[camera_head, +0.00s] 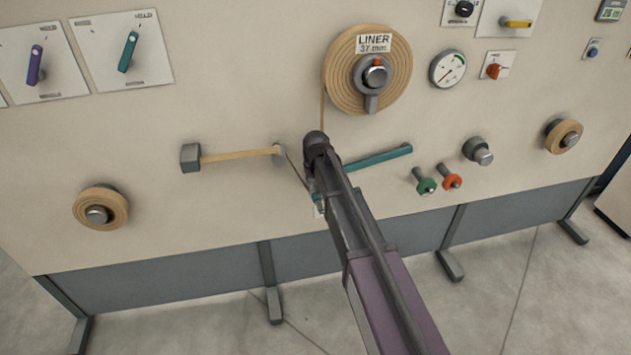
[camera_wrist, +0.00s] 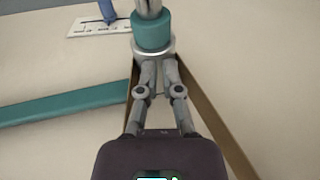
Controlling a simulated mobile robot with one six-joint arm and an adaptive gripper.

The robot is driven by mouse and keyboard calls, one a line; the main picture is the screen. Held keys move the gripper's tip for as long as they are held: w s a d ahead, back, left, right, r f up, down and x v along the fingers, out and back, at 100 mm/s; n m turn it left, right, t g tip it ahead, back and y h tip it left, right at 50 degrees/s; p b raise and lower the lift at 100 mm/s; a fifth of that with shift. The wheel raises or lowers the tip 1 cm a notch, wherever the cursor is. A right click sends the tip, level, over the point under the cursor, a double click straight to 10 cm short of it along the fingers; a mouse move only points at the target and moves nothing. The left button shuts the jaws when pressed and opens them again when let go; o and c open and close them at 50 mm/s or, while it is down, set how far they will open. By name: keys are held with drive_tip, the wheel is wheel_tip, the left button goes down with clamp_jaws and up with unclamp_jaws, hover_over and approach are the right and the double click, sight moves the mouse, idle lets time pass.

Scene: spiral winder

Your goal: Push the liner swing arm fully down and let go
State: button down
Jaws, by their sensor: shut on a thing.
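The liner swing arm is a teal bar (camera_head: 378,158) on the panel below the liner roll. It slopes down from its right end toward the left, where my arm hides its lower end. The wrist view shows the bar (camera_wrist: 65,106) at left, and a metal roller with a teal collar (camera_wrist: 152,31). My gripper (camera_wrist: 154,66) is closed at the grey ring under that collar, apparently the free end of the swing arm.
The liner roll (camera_head: 339,72) hangs above, its brown strip (camera_wrist: 215,115) running down close beside my gripper. Green (camera_head: 426,186) and red (camera_head: 452,181) knobs stand right. A blue lever (camera_wrist: 107,11) on a white plate is near the gripper.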

drive_tip(key=shift+r, duration=0.1)
wheel_tip(320, 180, up, 15)
drive_tip(key=p, duration=1.5)
idle(1.0)
idle(0.3)
drive_tip(key=s+d+m+g, duration=0.2)
drive_tip(key=s+d+m, duration=0.1)
drive_tip(key=s+d, duration=1.9)
drive_tip(key=s, duration=0.3)
drive_tip(key=shift+s+f+h, duration=0.25)
drive_tip(key=shift+f+h, duration=0.05)
drive_tip(key=c, duration=1.4)
unclamp_jaws()
drive_tip(key=shift+d, duration=0.1)
